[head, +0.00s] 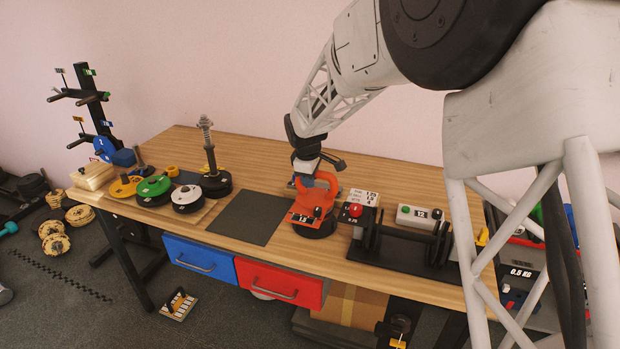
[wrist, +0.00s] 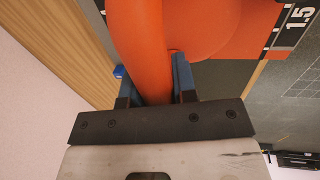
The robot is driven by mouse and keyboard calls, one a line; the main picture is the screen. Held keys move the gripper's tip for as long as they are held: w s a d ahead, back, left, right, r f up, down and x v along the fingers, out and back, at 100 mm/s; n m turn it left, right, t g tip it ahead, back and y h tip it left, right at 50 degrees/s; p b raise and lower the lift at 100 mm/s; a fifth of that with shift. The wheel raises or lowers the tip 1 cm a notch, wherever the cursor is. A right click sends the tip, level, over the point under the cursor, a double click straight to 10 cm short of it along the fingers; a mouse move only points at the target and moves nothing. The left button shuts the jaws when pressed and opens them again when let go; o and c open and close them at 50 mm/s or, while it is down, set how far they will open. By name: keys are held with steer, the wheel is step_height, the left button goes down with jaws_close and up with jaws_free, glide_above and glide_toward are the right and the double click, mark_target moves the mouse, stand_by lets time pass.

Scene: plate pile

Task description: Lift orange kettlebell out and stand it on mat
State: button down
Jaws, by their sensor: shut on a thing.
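The orange kettlebell (head: 327,196) is near the front edge of the table, just right of the dark grey mat (head: 246,219). In the wrist view, the blue fingers of my gripper (wrist: 155,82) are closed around the orange handle (wrist: 139,40). Part of the orange body and a 1.5 label show beyond. I cannot tell whether its base touches the table. The mat is bare.
A black rack (head: 405,255) with plates and labelled blocks stands close right. Green (head: 153,187) and white (head: 186,195) discs and a post (head: 207,145) are left of the mat. Blue (head: 198,258) and red (head: 280,285) drawers hang under the front edge.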

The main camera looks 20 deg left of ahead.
steer(key=shift+r, duration=2.4)
stand_by(0.7)
steer(key=shift+a, duration=0.1)
steer(key=a+f, duration=0.3)
steer(key=a, duration=1.8)
steer(key=shift+w+f, duration=0.15)
steer(key=shift+w, duration=0.05)
steer(key=shift+d+f, duration=0.1)
steer(key=shift+f, duration=0.1)
steer(key=shift+f, duration=2.1)
steer(key=shift+f, duration=0.25)
